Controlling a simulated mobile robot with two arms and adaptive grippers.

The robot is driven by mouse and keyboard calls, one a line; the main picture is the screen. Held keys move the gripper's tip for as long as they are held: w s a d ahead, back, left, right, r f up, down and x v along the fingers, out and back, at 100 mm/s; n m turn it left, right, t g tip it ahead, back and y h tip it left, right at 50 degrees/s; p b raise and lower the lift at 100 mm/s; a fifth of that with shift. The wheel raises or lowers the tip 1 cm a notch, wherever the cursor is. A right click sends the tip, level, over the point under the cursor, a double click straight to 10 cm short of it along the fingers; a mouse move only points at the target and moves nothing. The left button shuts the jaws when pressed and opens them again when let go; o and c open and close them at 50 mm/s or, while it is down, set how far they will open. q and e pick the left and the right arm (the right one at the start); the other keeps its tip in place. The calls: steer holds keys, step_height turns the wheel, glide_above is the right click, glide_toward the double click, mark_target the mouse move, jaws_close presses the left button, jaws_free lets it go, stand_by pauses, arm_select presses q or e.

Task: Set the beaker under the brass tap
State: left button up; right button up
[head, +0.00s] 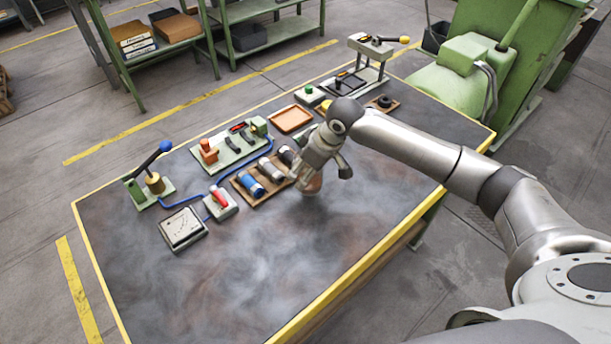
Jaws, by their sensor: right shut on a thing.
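My right gripper (321,172) points down over the middle of the workbench, just right of a wooden rack. It is shut on a reddish-brown, rounded thing (314,186), mostly hidden by the fingers. It may be the beaker, but I cannot tell for sure; no other clear beaker shows. I cannot tell whether it touches the bench. The brass tap (155,184) seems to be the brass body on a green base at the bench's left end, with a dark blue lever knob above it. The held thing is well to the right of it. My left gripper is not in view.
The wooden rack (237,187) holds blue, grey and dark cylinders. A blue hose (184,202), a red-handled switch block (220,204) and a gauge plate (183,228) lie near the tap. An orange tray (290,119) stands behind. The bench's front is clear.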

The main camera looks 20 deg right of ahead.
steer(key=shift+w+d+f, duration=0.1)
steer(key=shift+w+f, duration=0.15)
steer(key=shift+f, duration=0.05)
steer(key=shift+f+p, duration=0.45)
steer(key=shift+f, duration=1.05)
steer(key=o, duration=1.2)
steer(key=shift+o, duration=0.2)
steer(key=shift+r, duration=0.15)
